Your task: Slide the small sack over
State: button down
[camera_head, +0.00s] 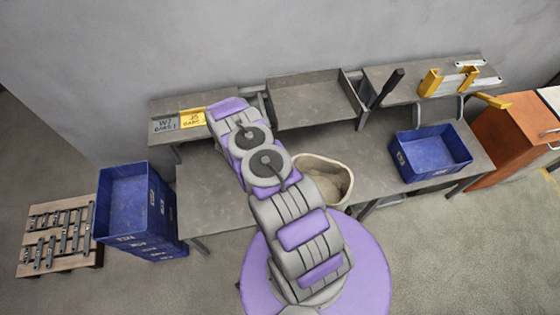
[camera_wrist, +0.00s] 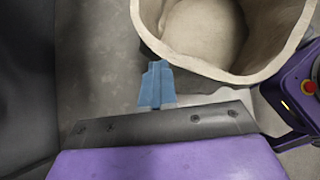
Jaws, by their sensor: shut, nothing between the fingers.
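The small sack (camera_head: 328,180) is an open-topped beige cloth bag. It stands upright on the grey bench at its front edge, just right of my arm, which hides its left side. In the wrist view the sack (camera_wrist: 240,74) fills the upper right, and its inside looks empty. My gripper (camera_wrist: 154,84) shows there as blue fingers, shut with nothing between them. They are close beside the sack's lower left wall; I cannot tell whether they touch it. In the head view my arm hides the gripper.
The grey bench (camera_head: 205,205) is clear on the left. A blue crate (camera_head: 430,155) stands on its right. A raised metal tray (camera_head: 310,102) and yellow brackets (camera_head: 431,82) are behind. Stacked blue crates (camera_head: 137,205) and a pallet (camera_head: 50,245) stand left; an orange cabinet (camera_head: 510,130) stands right.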

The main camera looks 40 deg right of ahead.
jog(key=w+a+f+p+v, duration=0.1)
jog(key=v, duration=1.1)
jog(key=shift+a+f, duration=0.2)
jog(key=shift+a, duration=0.2)
jog(key=shift+w, duration=0.1)
